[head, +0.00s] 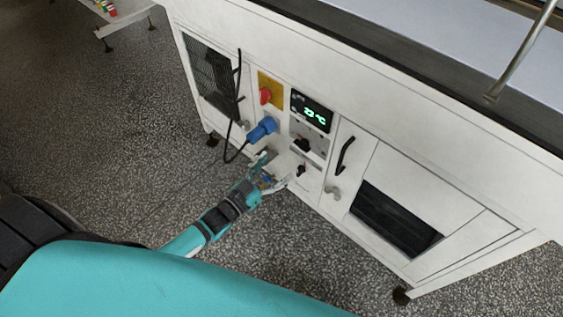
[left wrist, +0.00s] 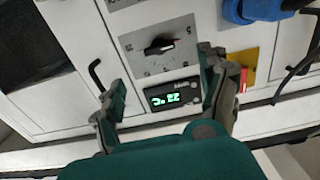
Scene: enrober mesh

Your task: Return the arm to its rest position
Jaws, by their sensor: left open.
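My left arm (head: 230,210) reaches from the lower left of the head view to the front of a white machine (head: 370,130). My left gripper (head: 275,172) is open, with nothing seen between its fingers, low in front of the control panel. In the left wrist view the gripper (left wrist: 155,52) has its fingers spread, with a black rotary knob (left wrist: 158,46) on a grey plate showing between them. Whether a finger touches the panel I cannot tell. My right gripper is not in view.
A blue plug (head: 262,130) with a black cable sits just above the gripper. A red button (head: 265,96) on a yellow plate and a green-lit display (head: 311,112) are higher up. A black door handle (head: 345,154) stands out to the right. Speckled floor (head: 110,150) at left is clear.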

